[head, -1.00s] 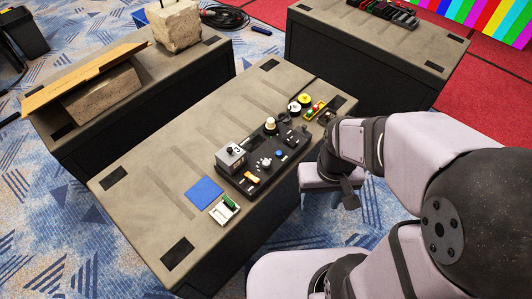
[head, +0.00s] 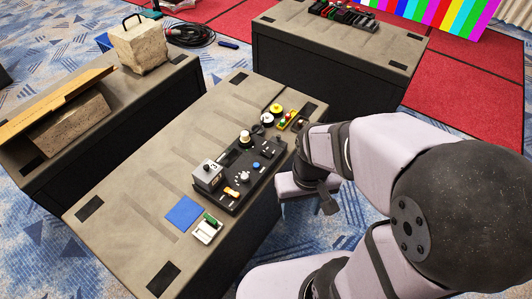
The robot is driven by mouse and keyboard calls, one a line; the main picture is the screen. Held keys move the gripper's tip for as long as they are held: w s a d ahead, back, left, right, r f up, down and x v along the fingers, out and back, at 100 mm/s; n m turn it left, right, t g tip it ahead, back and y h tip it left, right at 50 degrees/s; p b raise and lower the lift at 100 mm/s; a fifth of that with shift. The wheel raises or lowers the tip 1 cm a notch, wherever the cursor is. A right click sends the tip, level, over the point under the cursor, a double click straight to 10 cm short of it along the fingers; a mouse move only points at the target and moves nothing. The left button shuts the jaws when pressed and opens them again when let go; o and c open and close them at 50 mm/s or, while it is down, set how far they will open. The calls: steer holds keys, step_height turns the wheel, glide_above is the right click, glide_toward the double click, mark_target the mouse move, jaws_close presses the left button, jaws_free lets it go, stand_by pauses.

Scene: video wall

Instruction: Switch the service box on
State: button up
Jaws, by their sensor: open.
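A black control panel (head: 232,203) lies on the middle table (head: 130,225). It carries a grey box (head: 207,176) at its left end, an orange switch (head: 231,192), a grey knob (head: 243,177), a blue button (head: 256,166) and a cream knob (head: 244,138). Which part is the service box's switch, and its position, is too small to tell. My gripper (head: 322,196) hangs empty and open right of the panel, beyond the table's right edge and apart from the panel. My arm hides part of the ground beside it.
A blue square (head: 183,213) and a white tray with a green part (head: 206,231) lie near the panel's left end. Yellow and white round parts (head: 272,112) lie behind it. A left table bears a stone block (head: 139,48); another table (head: 340,45) stands behind.

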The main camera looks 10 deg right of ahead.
steer(key=shift+c, duration=0.3)
jaws_close()
stand_by(1.5)
